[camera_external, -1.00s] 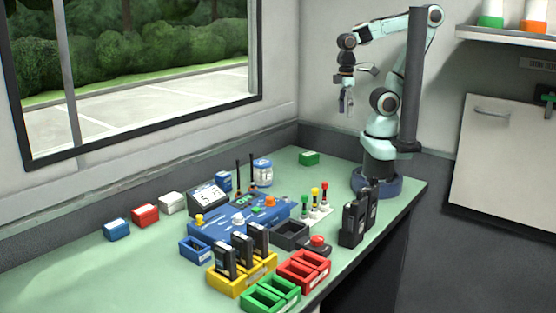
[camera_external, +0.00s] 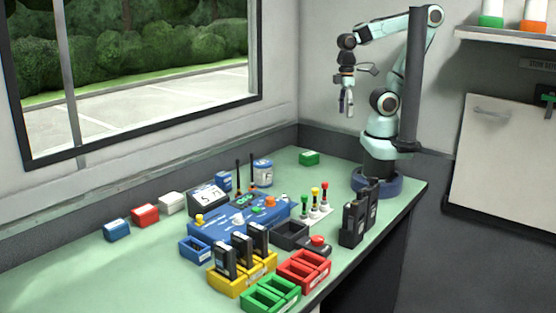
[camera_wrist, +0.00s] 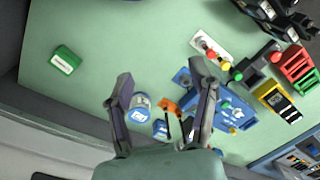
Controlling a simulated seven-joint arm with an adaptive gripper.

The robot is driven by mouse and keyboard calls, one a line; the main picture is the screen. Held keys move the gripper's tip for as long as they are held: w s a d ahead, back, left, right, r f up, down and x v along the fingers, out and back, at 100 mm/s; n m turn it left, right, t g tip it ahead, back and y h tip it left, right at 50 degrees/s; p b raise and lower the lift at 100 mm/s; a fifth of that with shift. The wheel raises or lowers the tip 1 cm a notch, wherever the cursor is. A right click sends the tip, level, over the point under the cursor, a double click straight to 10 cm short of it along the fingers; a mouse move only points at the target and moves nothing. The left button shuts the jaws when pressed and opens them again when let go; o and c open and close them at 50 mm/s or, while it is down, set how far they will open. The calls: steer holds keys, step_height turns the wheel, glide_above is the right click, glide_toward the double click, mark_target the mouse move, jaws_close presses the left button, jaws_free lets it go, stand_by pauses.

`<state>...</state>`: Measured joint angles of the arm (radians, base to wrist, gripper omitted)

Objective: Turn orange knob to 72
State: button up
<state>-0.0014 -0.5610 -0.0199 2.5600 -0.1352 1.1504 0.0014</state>
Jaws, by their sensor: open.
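The blue console (camera_external: 222,226) stands on the green bench, with several coloured knobs and buttons on top. The orange knob (camera_external: 270,202) sits at its right end. In the wrist view an orange part (camera_wrist: 168,105) shows between the fingers, beside the blue console (camera_wrist: 238,126); I cannot tell whether it is the knob. My gripper (camera_external: 347,104) is open and empty, high above the back of the bench and well apart from the knob. Its fingers (camera_wrist: 162,88) spread wide in the wrist view.
Two black antennas (camera_external: 239,175) rise behind the console near a white and blue jar (camera_external: 263,173). A stand with coloured knobs (camera_external: 316,205) is to the right. Black radios (camera_external: 353,220) stand at the right edge. Yellow, red and green bins (camera_external: 270,295) line the front.

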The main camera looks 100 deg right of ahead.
steer(key=shift+c, duration=0.6)
